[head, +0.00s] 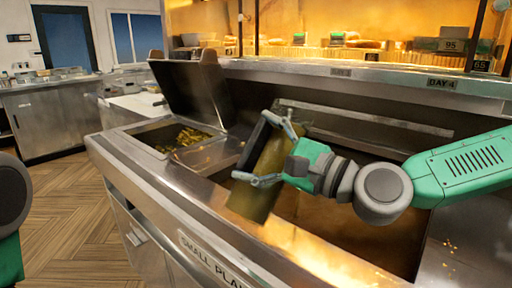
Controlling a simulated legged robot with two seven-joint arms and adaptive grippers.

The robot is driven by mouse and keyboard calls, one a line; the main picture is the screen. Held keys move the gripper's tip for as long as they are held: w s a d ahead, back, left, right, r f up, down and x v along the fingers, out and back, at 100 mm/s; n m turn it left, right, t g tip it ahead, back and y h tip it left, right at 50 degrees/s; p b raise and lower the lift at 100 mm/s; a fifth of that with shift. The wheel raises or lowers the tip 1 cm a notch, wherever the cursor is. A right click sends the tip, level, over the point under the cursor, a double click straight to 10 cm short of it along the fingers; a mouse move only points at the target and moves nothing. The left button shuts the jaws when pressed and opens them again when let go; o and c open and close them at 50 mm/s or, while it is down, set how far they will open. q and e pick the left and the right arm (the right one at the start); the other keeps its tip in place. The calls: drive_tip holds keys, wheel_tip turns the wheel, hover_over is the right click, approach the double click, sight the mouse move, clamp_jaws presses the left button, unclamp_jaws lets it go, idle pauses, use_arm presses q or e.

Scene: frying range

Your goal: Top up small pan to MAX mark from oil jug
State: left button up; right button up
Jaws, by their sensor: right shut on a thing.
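My right gripper (275,152) comes in from the right and is shut on the oil jug (254,201), a brownish-olive container with a dark upper edge. Whether oil is leaving the jug cannot be told. Only part of my left arm shows at the left edge; its gripper is out of view.
A front label (215,262) begins "SMALL". A smaller well with fried pieces (185,138) lies to the left, under a raised dark lid (190,88). A heated shelf with food (335,42) runs behind. Wooden floor (65,200) is clear at left.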

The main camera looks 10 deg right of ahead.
drive_tip(key=shift+w+d+r+m+t+b, duration=0.15)
drive_tip(key=shift+m+b, duration=0.1)
drive_tip(key=shift+m, duration=0.25)
drive_tip(key=shift+s+a+r+m+t+b, duration=0.15)
drive_tip(key=shift+m+b, duration=0.1)
drive_tip(key=shift+m, duration=0.25)
drive_tip(key=shift+w+d+f+m+h+b, duration=0.15)
drive_tip(key=shift+d+f+m+b, duration=0.05)
drive_tip(key=shift+m+b, duration=0.3)
drive_tip(key=shift+w+d+f+m+h+b, duration=0.2)
drive_tip(key=shift+m+b, duration=0.15)
drive_tip(key=shift+m, duration=0.25)
idle(1.4)
drive_tip(key=shift+w+d+f+m+t+b, duration=0.15)
drive_tip(key=shift+d+f+m+b, duration=0.1)
drive_tip(key=shift+m+b, duration=0.35)
drive_tip(key=shift+w+d+f+m+t+b, duration=0.15)
drive_tip(key=shift+d+f+m+b, duration=0.05)
drive_tip(key=shift+m+b, duration=0.4)
idle(1.4)
